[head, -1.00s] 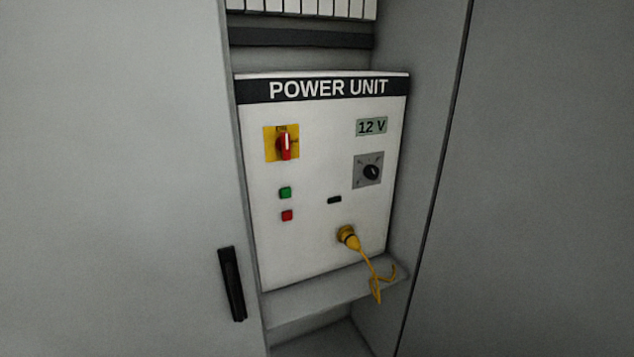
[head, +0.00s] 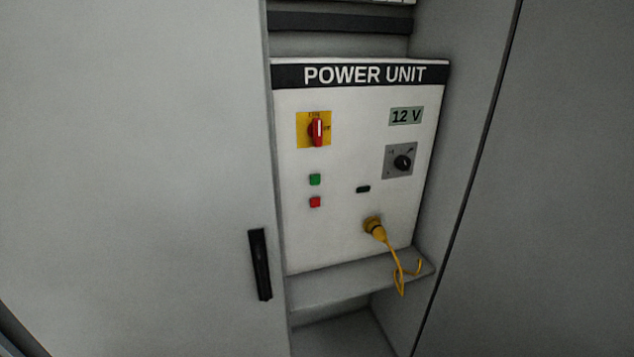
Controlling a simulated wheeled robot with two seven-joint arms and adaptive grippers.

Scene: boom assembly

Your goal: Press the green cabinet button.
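Nothing covers the green button. Neither of my grippers is in the head view.
A grey door (head: 140,150) with a black handle (head: 260,265) stands left of the opening. A yellow plug (head: 375,228) with a hanging cable is low on the panel, above a grey shelf (head: 350,282). A black knob (head: 402,162) and a 12 V display (head: 406,116) are at right.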

